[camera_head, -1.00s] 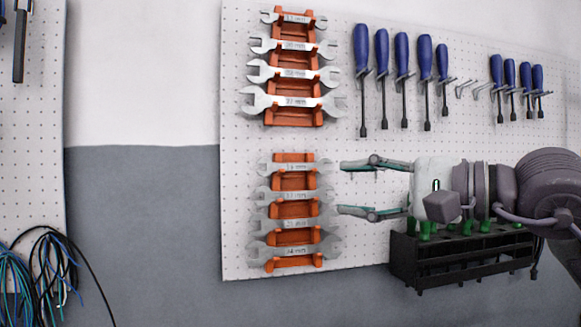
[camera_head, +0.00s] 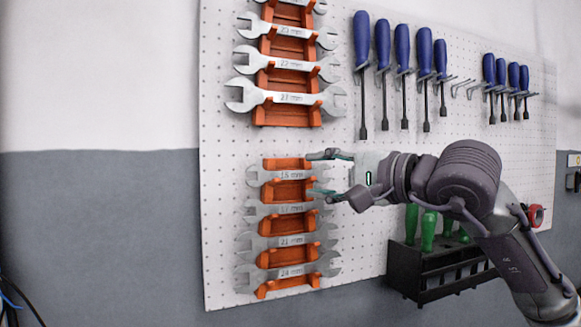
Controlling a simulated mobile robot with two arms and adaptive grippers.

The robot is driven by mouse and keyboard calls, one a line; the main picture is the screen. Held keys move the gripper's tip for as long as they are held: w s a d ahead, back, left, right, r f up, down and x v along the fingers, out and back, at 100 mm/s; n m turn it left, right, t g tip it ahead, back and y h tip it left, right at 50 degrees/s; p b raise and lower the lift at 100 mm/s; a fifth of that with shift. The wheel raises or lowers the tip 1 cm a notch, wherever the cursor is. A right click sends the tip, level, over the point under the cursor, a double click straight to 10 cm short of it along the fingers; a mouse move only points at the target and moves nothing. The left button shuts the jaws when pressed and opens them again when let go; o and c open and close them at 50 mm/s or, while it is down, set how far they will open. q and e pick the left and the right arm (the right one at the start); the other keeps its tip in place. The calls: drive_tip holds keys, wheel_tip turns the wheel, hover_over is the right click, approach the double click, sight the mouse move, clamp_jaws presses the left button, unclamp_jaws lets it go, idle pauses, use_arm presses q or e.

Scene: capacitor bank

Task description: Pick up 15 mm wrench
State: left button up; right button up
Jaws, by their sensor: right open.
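The 15 mm wrench (camera_head: 290,175) is the top wrench in the lower orange rack (camera_head: 287,162) on the pegboard. It is silver and lies level, and its small label seems to read 15 mm. My right gripper (camera_head: 316,173) is open and comes in from the right. One fingertip is above the wrench's right end and the other is below it. Whether the fingers touch the wrench cannot be told. Part of its right end is close to or behind the fingers. My left gripper is not in view.
Several larger wrenches (camera_head: 287,210) sit below in the same rack. An upper orange rack (camera_head: 287,115) holds more wrenches. Blue screwdrivers (camera_head: 383,45) hang at the upper right. A black holder (camera_head: 440,270) with green-handled tools (camera_head: 429,230) is below my right arm.

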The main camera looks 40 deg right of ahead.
sight(293, 175)
drive_tip(key=shift+w+a, duration=0.1)
drive_tip(key=shift+w, duration=0.75)
drive_tip(key=shift+w+p, duration=0.8)
drive_tip(key=shift+w, duration=0.15)
drive_tip(key=shift+w+f+p, duration=0.1)
drive_tip(key=shift+w+p, duration=0.4)
drive_tip(key=shift+w, duration=0.65)
drive_tip(key=shift+w+f, duration=0.1)
drive_tip(key=shift+w, duration=0.3)
drive_tip(key=shift+s, duration=0.2)
drive_tip(key=c, duration=0.3)
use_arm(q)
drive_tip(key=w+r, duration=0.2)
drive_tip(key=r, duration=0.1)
use_arm(e)
clamp_jaws()
